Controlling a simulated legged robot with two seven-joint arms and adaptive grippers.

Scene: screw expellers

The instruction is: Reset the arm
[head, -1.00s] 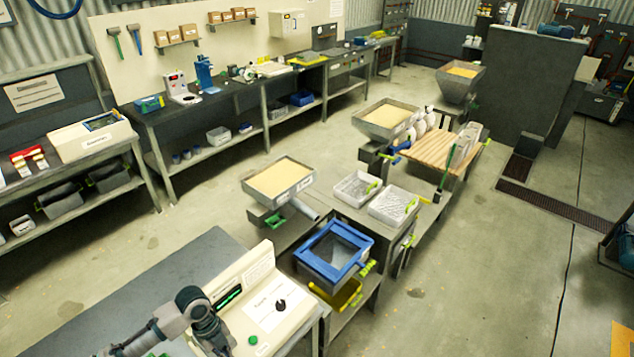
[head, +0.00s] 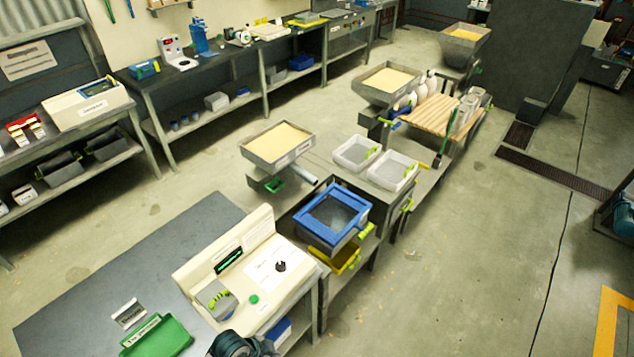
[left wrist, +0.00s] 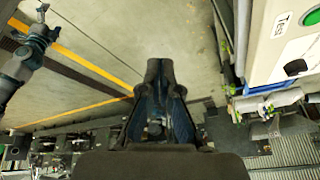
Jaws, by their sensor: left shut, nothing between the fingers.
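My left gripper (left wrist: 159,68) shows in the left wrist view, with its two dark fingers together and nothing between them. It hangs over bare concrete floor, apart from the cream control panel at the right of that view. In the head view only a dark part of my arm shows at the bottom edge, in front of the cream control box (head: 222,262). The gripper itself cannot be made out there. A grey jointed arm part, likely mine, shows at the upper left of the wrist view. My right gripper is not seen clearly in either view.
A green tray (head: 158,337) lies on the grey bench (head: 95,285). A blue-framed sieve (head: 333,217), a hopper of yellow grain (head: 278,146) and white trays (head: 357,153) stand along the middle row. The floor at the right (head: 480,270) is clear.

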